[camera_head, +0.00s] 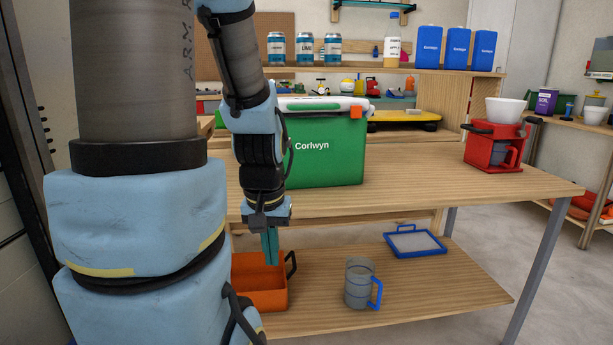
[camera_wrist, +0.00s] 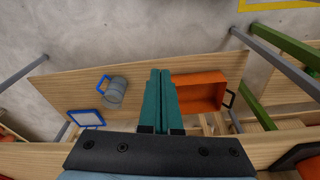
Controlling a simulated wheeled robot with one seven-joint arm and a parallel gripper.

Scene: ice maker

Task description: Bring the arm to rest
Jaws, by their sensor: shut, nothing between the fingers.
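My gripper (camera_head: 270,246) points straight down at the front edge of the wooden table, with its teal fingers over the lower shelf. In the wrist view its fingers (camera_wrist: 160,100) lie side by side, shut and empty. My arm comes down from the upper left of the head view, in front of the green cooler (camera_head: 325,150) marked Corlwyn. The gripper touches nothing that I can see. Part of the cooler's left side is hidden behind my arm.
On the lower shelf (camera_head: 440,290) are an orange bin (camera_head: 262,294), a grey mug (camera_head: 358,285) with a blue handle and a blue-rimmed tray (camera_head: 414,241). A red machine (camera_head: 494,146) stands at the tabletop's right end. The tabletop (camera_head: 420,172) between cooler and machine is clear.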

